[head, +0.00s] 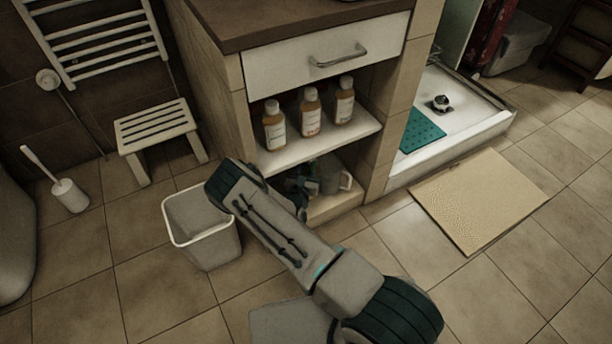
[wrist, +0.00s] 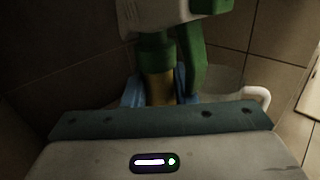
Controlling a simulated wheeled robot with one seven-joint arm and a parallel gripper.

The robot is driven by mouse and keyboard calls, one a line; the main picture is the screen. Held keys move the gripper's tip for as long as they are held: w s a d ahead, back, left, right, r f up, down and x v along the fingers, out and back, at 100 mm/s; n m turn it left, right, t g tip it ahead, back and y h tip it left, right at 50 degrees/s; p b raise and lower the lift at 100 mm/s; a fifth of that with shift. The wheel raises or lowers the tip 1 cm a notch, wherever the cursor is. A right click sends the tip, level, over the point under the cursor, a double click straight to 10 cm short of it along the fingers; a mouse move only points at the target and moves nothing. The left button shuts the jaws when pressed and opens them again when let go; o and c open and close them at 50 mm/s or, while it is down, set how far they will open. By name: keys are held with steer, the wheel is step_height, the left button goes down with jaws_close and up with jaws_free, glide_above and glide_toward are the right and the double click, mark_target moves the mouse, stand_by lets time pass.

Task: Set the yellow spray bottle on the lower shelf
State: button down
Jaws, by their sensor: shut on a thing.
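The yellow spray bottle (wrist: 158,88) shows in the wrist view between the blue finger pads of my gripper (wrist: 158,92). Its green collar and trigger (wrist: 193,62) and pale head rise above the pads, and its lower part is hidden behind my gripper body. In the head view my gripper (head: 302,184) reaches into the opening of the lower shelf (head: 332,208), and my arm hides most of the bottle. I cannot tell whether the bottle's base touches the shelf.
A pale jug (head: 336,180) with a handle stands close on the right in the lower compartment; it also shows in the wrist view (wrist: 222,82). A white bin (head: 207,245) stands left of my arm.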

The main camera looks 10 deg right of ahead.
mark_target(306, 174)
step_height(306, 174, down, 4)
steer(key=shift+r+b, duration=0.1)
steer(key=shift+b, duration=0.75)
steer(key=shift+w, duration=0.15)
steer(key=c, duration=1.1)
jaws_free()
steer(key=shift+c, duration=0.2)
